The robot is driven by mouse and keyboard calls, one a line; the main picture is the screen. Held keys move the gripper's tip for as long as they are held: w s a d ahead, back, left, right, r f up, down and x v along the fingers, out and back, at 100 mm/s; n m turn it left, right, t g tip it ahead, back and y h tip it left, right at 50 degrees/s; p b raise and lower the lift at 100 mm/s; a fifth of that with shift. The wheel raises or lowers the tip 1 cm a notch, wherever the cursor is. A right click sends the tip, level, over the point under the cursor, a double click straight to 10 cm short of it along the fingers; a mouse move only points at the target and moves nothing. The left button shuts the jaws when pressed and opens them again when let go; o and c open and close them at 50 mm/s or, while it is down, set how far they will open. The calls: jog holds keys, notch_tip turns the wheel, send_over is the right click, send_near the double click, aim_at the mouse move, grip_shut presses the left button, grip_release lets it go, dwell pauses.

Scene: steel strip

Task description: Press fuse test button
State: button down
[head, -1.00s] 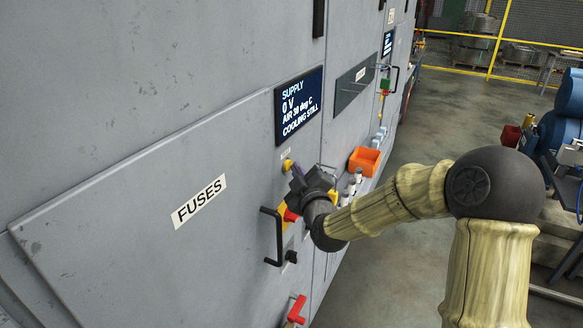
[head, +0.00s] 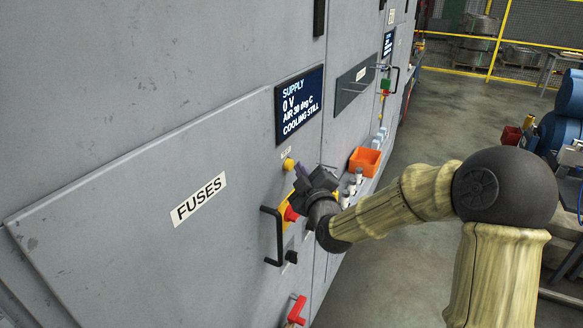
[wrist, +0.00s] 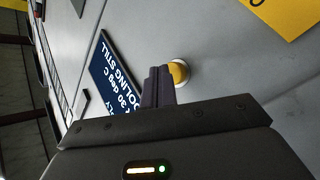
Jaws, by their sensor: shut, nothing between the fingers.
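A round yellow button (head: 288,164) sits on the grey cabinet front, below the dark supply display (head: 299,105). Its small label above is too small to read. It also shows in the wrist view (wrist: 178,72) in a pale ring, just beyond my fingertips. My gripper (head: 299,171) has its dark purple fingers together and empty, close to the button's right side in the head view. In the wrist view the fingers (wrist: 157,80) overlap the button's left edge. I cannot tell whether they touch it.
A red knob on a yellow plate (head: 290,213) and a black handle (head: 272,237) are just below. A red lever (head: 296,309) sits lower. An orange bin (head: 365,161) is to the right. The FUSES panel (head: 199,199) fills the left. Open floor lies at right.

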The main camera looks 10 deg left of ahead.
jog(key=shift+s+d, duration=0.1)
jog(key=shift+d, duration=0.2)
jog(key=d, duration=0.1)
jog(key=s+d, duration=0.1)
jog(key=d, duration=0.1)
jog(key=d+b, duration=0.1)
jog(key=shift+s+d, duration=0.35)
dwell(0.7)
jog(key=s+d+f+m+g+h, duration=0.6)
jog(key=s+d+f, duration=0.25)
jog(key=f, duration=0.45)
jog(key=s+d+f+m+g, duration=0.2)
jog(key=s+d+m+g, duration=0.2)
jog(key=s, duration=0.4)
jog(key=s+d+f+m+g+h, duration=0.1)
jog(key=s+d+f+m+g, duration=0.1)
jog(key=s, duration=0.6)
jog(key=d+m+g, duration=0.1)
jog(key=m+g, duration=0.1)
jog(key=shift+s+d+f+m+g+h, duration=0.25)
jog(key=shift+s+d+m+g+h, duration=0.05)
jog(key=shift+s+d, duration=0.1)
